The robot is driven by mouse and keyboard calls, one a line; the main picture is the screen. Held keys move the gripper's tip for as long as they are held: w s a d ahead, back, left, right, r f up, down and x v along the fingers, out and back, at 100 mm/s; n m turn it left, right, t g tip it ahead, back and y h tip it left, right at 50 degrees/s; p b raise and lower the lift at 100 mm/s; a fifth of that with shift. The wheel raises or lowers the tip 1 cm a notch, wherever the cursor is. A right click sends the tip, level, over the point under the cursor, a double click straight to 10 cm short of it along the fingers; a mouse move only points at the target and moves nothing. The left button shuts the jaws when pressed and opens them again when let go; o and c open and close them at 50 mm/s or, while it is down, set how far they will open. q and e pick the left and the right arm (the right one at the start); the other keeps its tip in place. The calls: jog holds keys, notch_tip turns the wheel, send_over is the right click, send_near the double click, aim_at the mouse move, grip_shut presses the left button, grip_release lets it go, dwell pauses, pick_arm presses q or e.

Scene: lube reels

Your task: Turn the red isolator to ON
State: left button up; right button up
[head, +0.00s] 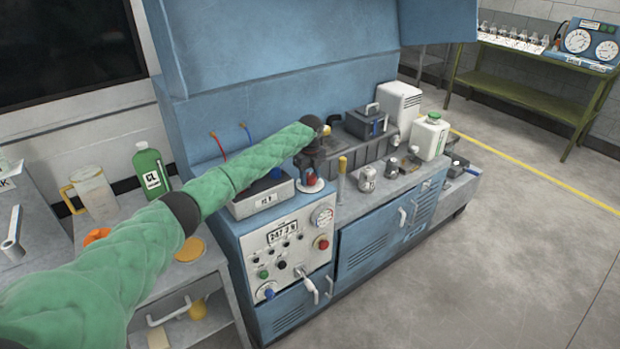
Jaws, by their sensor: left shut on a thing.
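The red isolator (311,181) is a small red handle on a pale round base, at the right end of the top of the blue control cabinet. My left arm, in a green padded sleeve, reaches in from the left. My left gripper (311,171) points down at the isolator from above and is shut on its handle. The dark gripper body hides much of the handle, so its ON or OFF position cannot be read. My right gripper is not in view.
The cabinet front panel (290,250) carries a display, a dial gauge, a red knob (322,243) and small buttons. A grey box (262,198) stands left of the isolator, a yellow-topped post (342,175) to its right. Cans and a white jug (430,137) stand further right.

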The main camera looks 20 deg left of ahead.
aim_at(310, 175)
pick_arm(q)
jog(key=shift+r, duration=0.1)
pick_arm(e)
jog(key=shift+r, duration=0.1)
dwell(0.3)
pick_arm(q)
jog(key=o, duration=1)
jog(key=shift+w+r, duration=0.1)
jog(key=shift+r, duration=0.15)
notch_tip(310, 175, up, 6)
jog(key=b, duration=0.2)
jog(key=shift+f+b, duration=0.25)
jog(key=shift+b, duration=0.05)
jog(key=shift+r, duration=0.85)
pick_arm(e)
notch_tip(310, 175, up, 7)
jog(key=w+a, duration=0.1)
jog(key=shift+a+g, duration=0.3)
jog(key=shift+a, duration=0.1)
